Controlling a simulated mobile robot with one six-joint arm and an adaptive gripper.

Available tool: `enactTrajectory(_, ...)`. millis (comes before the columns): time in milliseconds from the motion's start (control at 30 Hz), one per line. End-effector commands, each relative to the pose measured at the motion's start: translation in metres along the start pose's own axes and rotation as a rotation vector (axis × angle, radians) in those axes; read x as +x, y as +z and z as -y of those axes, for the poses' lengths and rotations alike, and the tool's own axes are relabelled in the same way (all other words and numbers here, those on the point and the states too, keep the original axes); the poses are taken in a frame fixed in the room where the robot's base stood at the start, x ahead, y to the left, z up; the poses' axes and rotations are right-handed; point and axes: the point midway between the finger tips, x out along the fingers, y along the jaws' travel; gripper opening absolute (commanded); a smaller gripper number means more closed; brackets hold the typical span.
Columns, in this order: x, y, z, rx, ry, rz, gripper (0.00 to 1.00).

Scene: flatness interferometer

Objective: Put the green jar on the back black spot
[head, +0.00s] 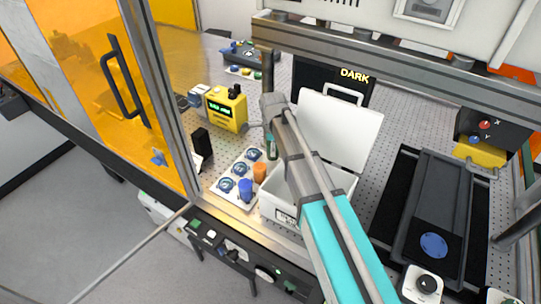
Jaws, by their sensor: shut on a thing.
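The green jar (271,150) is upright at the back right of a white board (222,194), partly hidden by my arm. My gripper (270,134) is at the jar's top, shut on it; its fingers are small and mostly hidden behind the wrist. I cannot tell whether the jar touches the board. The board has a column of round dark spots with blue markings; the back spot (253,154) lies just left of the green jar and looks empty. An orange jar (260,172) and a blue jar (245,191) stand in front of the green jar.
A white box with a raised lid (340,132) stands right of the board, close under my arm. A yellow instrument (227,108) and a small black block (201,143) are behind and left. An orange-paned door (150,100) stands open at left. A dark rail unit (430,200) is at right.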

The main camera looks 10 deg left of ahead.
Motion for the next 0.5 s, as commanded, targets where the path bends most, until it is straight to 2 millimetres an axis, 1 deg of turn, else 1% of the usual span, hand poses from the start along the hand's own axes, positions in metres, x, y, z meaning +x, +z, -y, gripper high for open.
enactTrajectory(267,0.003,-0.001,0.000,0.001,0.000,0.000,0.15)
enactTrajectory(500,0.020,-0.001,0.000,0.001,0.000,0.000,0.15)
